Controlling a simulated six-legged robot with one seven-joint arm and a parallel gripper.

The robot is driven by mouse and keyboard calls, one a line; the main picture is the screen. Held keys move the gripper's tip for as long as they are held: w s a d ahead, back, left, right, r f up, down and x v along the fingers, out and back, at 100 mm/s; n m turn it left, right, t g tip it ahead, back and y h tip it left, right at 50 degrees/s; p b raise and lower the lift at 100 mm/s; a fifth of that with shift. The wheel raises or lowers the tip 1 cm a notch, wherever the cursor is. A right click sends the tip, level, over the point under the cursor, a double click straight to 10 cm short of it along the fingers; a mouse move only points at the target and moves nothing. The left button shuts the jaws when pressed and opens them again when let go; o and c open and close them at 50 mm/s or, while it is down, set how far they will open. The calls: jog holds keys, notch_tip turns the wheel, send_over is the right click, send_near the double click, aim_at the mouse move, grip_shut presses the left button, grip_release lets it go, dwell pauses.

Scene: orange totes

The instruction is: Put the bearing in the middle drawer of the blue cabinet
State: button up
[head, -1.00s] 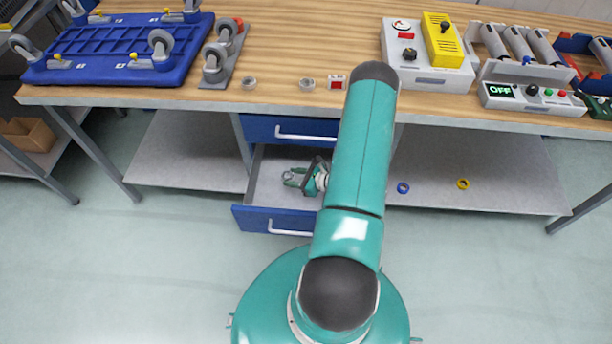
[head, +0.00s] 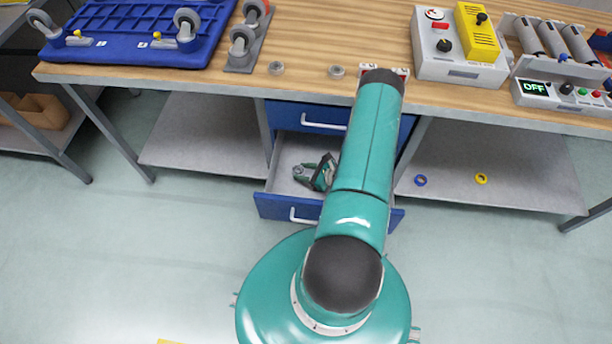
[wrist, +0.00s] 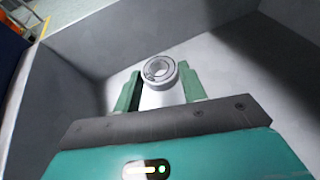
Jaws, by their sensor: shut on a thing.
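The blue cabinet (head: 384,128) stands under the workbench. Its upper drawer (head: 322,116) is shut, and the drawer below it (head: 276,207) is pulled out, showing a grey, empty-looking inside. My gripper (head: 300,171) reaches into this open drawer, left of my arm. In the wrist view, the green fingers of my gripper (wrist: 160,82) are shut on the bearing (wrist: 159,69), a small metal ring. The bearing is inside the drawer walls (wrist: 75,70); I cannot tell if it touches the floor. My arm hides the drawer's right part.
On the bench lie two more small rings (head: 276,68) (head: 337,71), a blue caster base (head: 140,35) and a control box (head: 445,62). A blue ring (head: 420,180) and a yellow ring (head: 481,178) lie on the lower shelf to the right. Drawer walls surround my gripper.

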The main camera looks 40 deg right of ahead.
jog(key=shift+f, duration=2.1)
jog(key=o, duration=1)
jog(key=shift+f, duration=0.15)
jog(key=shift+s+d+r, duration=0.2)
jog(key=shift+s+r, duration=0.1)
jog(key=v, duration=0.6)
jog(key=shift+s+r, duration=0.15)
jog(key=shift+s, duration=0.25)
